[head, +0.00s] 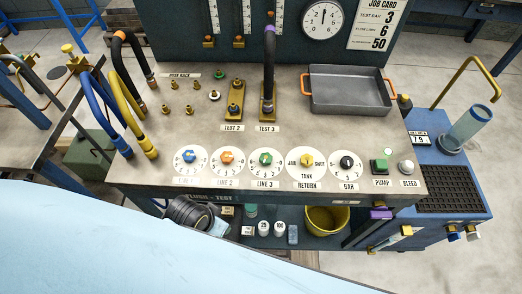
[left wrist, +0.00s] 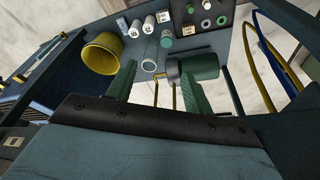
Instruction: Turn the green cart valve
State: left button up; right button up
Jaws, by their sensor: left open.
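In the head view, a green knob (head: 265,158) sits on a white dial marked LINE 3 on the bench front; I cannot tell whether it is the cart valve. A blue cart (head: 425,165) stands at the bench's right, with a yellow handle (head: 407,231) and small blue and white fittings low on its front. No green valve is clear on it. My left gripper (left wrist: 157,70) is open in the left wrist view, with empty space between its two fingers, facing the lower shelf. My right gripper is not in view.
A yellow bucket (head: 326,219) and several small cans stand on the shelf under the bench; the bucket also shows in the left wrist view (left wrist: 101,52). A dark cylinder (head: 190,212) is near the shelf's left end. A grey tray (head: 349,92) lies on the bench.

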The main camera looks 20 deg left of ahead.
pick_arm(q)
notch_tip(320, 180, up, 16)
jog(key=d+m, duration=0.1)
jog(key=d, duration=0.1)
jog(key=m+g+h, duration=0.1)
jog(key=m+h, duration=0.3)
jog(key=m, duration=0.7)
send_near(265, 157)
jog(key=s+d+f, duration=0.1)
jog(key=s+d, duration=0.1)
jog(key=s+d+f, duration=0.2)
jog(key=shift+s+d+f, duration=0.1)
jog(key=shift+s+d, duration=0.15)
jog(key=w+a+r+m+g, duration=0.3)
jog(key=w+a+r+m, duration=0.25)
jog(key=w+r, duration=0.2)
jog(key=x, duration=0.4)
jog(key=b+x, duration=0.1)
jog(key=x, duration=0.7)
jog(key=shift+a+f, duration=0.3)
jog(key=shift+f, duration=0.1)
jog(key=shift+c, duration=0.3)
